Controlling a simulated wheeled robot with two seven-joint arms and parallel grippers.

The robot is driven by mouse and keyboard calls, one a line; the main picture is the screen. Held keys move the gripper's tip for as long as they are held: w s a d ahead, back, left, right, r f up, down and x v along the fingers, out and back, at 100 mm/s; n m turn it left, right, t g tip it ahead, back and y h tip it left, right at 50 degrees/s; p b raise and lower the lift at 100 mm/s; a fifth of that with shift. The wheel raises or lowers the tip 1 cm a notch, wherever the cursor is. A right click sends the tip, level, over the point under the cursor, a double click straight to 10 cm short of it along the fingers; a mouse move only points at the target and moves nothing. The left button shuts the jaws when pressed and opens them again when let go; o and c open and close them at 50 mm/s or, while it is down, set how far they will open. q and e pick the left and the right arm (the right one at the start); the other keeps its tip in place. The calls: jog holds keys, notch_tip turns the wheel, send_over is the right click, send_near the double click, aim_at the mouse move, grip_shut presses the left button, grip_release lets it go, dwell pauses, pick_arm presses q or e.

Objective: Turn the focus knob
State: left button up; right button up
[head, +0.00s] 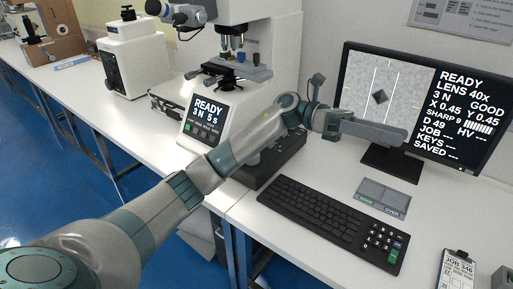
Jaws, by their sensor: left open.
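The hardness tester (262,40) stands at the centre of the bench, with its stage and objectives above a small screen (208,112) reading READY, 3 N, 5 s. I cannot make out the focus knob; my left forearm and wrist cover the tester's lower right side. My left gripper (364,124) is open and empty, just right of the tester and in front of the monitor. Its long grey finger points right. My right gripper is not in view.
The monitor (473,105) shows a dark diamond indent and readings, including SHARP 9 and GOOD. A black keyboard (320,211), a grey pad (383,196) and a job card (457,272) lie on the bench. Another white instrument (135,58) stands at left.

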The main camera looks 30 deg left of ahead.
pick_arm(q)
jog(key=w+a+r+n+t+h+p, duration=0.2)
jog(key=a+r+n+t+h, duration=0.4)
jog(key=n+t, duration=0.65)
jog(key=w+a+f+n+t+y, duration=0.1)
jog(key=a+f+n+t+y, duration=0.2)
jog(key=a+n+t+y, duration=0.55)
jog(key=a+f+n+t+y, duration=0.3)
jog(key=n+t+y, duration=0.2)
jog(key=n, duration=0.7)
jog(key=s+a+f+n+g+y+p, duration=0.1)
jog(key=s+a+f+n+g+y, duration=0.1)
jog(key=a+f+n+y, duration=0.3)
jog(key=s+a+f+n+g+y+p, duration=0.1)
jog(key=s+a+f+n+g+y, duration=0.1)
jog(key=s+a+f+n+y, duration=0.3)
jog(key=s+a+f+n+g+y, duration=0.2)
jog(key=s+a+f+n+y, duration=0.2)
jog(key=f, duration=1.1)
jog(key=a+n+y, duration=0.1)
jog(key=a+n, duration=0.2)
jog(key=n, duration=0.2)
jog(key=shift+s+n+g+p, duration=0.2)
jog(key=shift+n+g+p, duration=0.1)
jog(key=shift+n+p, duration=0.1)
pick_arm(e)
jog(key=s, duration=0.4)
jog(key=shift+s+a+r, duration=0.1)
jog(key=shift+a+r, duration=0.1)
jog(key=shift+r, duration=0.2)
